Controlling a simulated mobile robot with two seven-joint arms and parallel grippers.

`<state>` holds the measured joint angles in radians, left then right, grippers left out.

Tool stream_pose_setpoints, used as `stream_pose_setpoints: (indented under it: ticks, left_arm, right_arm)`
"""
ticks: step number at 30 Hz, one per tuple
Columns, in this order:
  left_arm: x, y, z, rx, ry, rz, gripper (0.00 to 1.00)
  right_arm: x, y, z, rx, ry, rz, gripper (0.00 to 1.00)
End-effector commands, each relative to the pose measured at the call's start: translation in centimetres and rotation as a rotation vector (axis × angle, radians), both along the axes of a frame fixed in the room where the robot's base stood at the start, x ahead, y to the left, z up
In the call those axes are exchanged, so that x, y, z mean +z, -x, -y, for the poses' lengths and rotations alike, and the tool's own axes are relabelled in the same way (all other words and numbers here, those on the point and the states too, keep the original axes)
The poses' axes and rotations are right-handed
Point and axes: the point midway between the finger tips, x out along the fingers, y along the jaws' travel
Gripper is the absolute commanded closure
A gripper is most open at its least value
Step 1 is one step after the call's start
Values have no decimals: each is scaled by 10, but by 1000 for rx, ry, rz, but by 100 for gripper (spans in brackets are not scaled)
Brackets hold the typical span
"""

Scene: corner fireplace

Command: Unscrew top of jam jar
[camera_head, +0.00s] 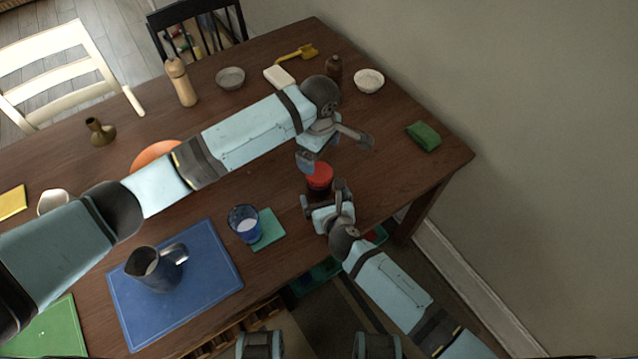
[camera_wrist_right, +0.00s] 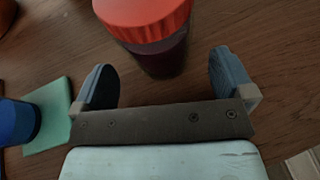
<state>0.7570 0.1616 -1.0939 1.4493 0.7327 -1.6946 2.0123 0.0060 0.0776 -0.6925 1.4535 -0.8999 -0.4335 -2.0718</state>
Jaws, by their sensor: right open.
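The jam jar (camera_head: 318,191) stands upright on the wooden table, with a dark body and a ribbed red lid (camera_head: 320,176) on top. In the right wrist view the jar (camera_wrist_right: 165,58) and its lid (camera_wrist_right: 145,14) are just beyond the fingertips, roughly centred. My right gripper (camera_head: 325,192) is open at the jar's near side, a finger toward each side. My left gripper (camera_head: 337,148) is open and empty above and just behind the lid, with its fingers spread apart. The lower part of the jar is partly hidden by my right gripper in the head view.
A metal pitcher (camera_head: 153,270) stands on a blue mat (camera_head: 215,253). A green cloth (camera_head: 424,136) lies at the right; the table there is clear.

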Motion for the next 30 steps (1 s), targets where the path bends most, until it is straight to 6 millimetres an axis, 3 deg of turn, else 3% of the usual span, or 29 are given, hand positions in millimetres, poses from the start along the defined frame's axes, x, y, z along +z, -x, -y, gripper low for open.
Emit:
stream_pose_setpoints:
  ticks: [6, 19, 30]
  left_arm:
    - [0, 0, 0, 0, 0, 0, 7]
    - [0, 0, 0, 0, 0, 0, 7]
    - [0, -1, 0, -4, 2, 5, 7]
  right_arm:
    - [-10, -25, -8, 0, -1, 0, 0]
    - [-14, -31, -10, 1, -1, 0, 2]
    - [-13, -31, -10, 1, -1, 0, 87]
